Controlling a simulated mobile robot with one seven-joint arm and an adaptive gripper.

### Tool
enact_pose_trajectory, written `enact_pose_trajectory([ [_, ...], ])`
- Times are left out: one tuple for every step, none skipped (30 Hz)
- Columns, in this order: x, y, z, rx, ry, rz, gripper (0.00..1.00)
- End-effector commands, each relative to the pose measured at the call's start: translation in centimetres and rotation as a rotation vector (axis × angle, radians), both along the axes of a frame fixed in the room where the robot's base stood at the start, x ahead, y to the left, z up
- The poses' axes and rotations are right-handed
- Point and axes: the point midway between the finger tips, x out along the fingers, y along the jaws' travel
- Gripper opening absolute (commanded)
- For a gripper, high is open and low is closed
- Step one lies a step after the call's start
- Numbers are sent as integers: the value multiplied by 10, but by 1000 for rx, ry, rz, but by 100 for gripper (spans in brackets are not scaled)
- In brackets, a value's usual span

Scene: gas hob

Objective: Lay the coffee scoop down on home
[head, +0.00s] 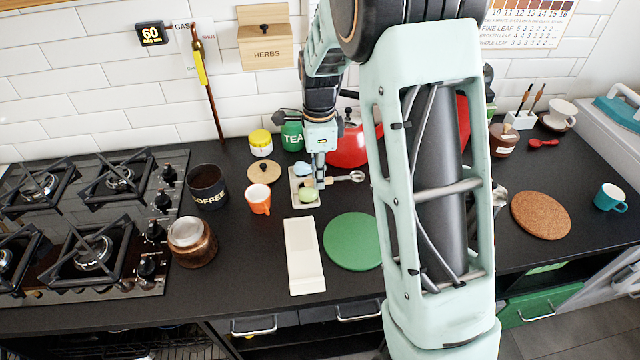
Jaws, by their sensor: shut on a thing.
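The coffee scoop (356,176) is a small metal scoop with its bowl pointing right. My gripper (319,181) points down and is shut on the scoop's handle end. The fingertips are small here, and the exact grip is hard to see. Gripper and scoop are at the right side of a small cream tray (297,198) that holds a blue piece (302,172) and a green piece (307,195). I cannot tell whether the scoop touches anything below. No place marked "home" is readable. A long cream rest (304,257) lies empty in front of the tray.
An orange cup (258,199), coffee tin (207,187) and copper-brown jar (192,242) stand left, beside the gas hob (92,250). A red kettle (348,148) stands behind the scoop. A green round mat (352,241) lies in front, partly hidden by my arm.

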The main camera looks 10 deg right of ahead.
Motion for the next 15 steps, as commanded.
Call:
enact_pose_trajectory([
  [1, -1, -2, 0, 0, 0, 0],
  [2, -2, -4, 0, 1, -1, 0],
  [4, -4, -8, 0, 2, -1, 0],
  [6, -5, -11, 0, 2, -1, 0],
  [7, -7, -15, 0, 2, -1, 0],
  [5, -6, -22, 0, 5, 0, 0],
  [5, -6, -27, 0, 5, 0, 0],
  [6, -6, -32, -1, 3, 0, 0],
  [6, -6, -37, -1, 3, 0, 0],
  [6, -6, -39, 0, 2, 0, 0],
  [6, -6, -41, 0, 1, 0, 0],
  [6, -6, -41, 0, 0, 0, 0],
  [6, -6, -41, 0, -1, 0, 0],
  [6, -6, -41, 0, -1, 0, 0],
  [6, -6, -41, 0, -1, 0, 0],
])
